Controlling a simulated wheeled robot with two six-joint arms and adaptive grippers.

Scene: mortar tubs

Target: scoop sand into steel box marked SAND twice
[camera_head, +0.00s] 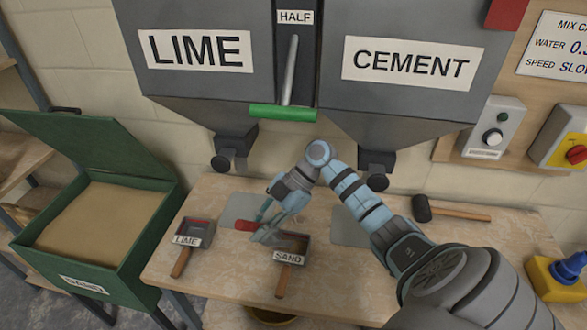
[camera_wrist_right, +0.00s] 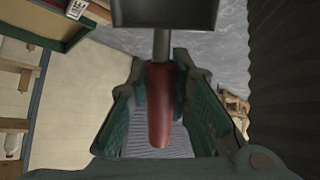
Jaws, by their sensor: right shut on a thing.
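The small steel box marked SAND (camera_head: 288,258) stands on the bench with its wooden handle toward the front. Its inside looks brownish; I cannot tell how much sand is in it. My right gripper (camera_head: 270,215) is at the box's back left, shut on the red handle of a scoop (camera_head: 245,225). The right wrist view shows the red handle (camera_wrist_right: 160,105) between the fingers and the dark scoop head beyond. The scoop's load is hidden. The open green bin (camera_head: 150,232) at the left holds sand (camera_head: 100,222). My left gripper is out of view.
A similar box marked LIME (camera_head: 187,233) stands left of the SAND box. LIME (camera_head: 196,50) and CEMENT (camera_head: 405,62) hoppers hang above the bench (camera_head: 345,285). A mallet (camera_head: 455,214) lies at the right back.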

